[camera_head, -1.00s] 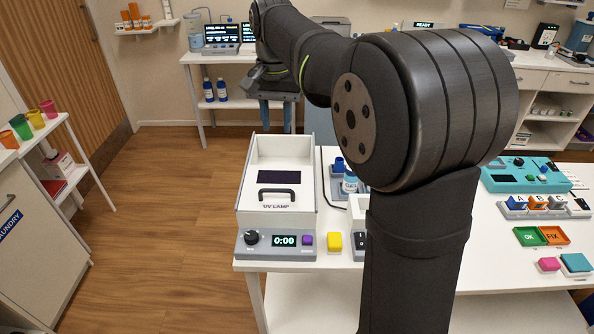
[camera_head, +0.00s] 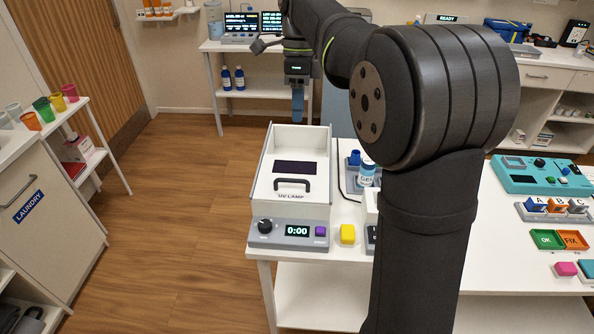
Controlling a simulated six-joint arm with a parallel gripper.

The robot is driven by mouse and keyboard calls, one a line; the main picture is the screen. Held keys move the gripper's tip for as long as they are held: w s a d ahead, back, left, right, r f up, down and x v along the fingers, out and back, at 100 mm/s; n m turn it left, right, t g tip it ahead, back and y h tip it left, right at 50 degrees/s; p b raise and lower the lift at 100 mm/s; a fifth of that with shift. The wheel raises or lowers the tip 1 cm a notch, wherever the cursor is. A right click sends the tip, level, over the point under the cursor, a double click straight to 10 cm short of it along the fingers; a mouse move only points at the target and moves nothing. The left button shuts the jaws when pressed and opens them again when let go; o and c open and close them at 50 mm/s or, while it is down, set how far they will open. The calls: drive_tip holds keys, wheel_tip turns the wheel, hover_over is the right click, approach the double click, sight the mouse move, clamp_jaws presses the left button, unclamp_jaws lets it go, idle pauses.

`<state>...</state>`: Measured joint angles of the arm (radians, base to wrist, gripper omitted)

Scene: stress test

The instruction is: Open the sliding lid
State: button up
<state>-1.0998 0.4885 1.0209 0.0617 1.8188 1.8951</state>
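The UV lamp box (camera_head: 256,195) is white and stands at the left end of the white table. Its lid (camera_head: 318,172) is a white panel between the side walls, with a dark window (camera_head: 295,167) and a dark handle (camera_head: 293,183). A grey base below it carries a black knob, a display reading 0:00 and a purple button. My gripper (camera_head: 297,119) points down above and behind the box's back edge, apart from the handle. Its blue fingers line up in this view, so the gap between them is hidden. I see nothing held.
A yellow block (camera_head: 347,234) sits right of the base. A teal device (camera_head: 540,175) and orange and green trays lie farther right. Floor left of the table is clear.

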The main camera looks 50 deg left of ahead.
drive_tip(key=f, duration=0.5)
drive_tip(key=s+d+f, duration=0.1)
drive_tip(key=f, duration=0.4)
drive_tip(key=s+d+f, duration=0.1)
drive_tip(key=f, duration=0.5)
drive_tip(key=shift+s+d, duration=0.15)
drive_tip(key=shift+c, duration=0.2)
clamp_jaws()
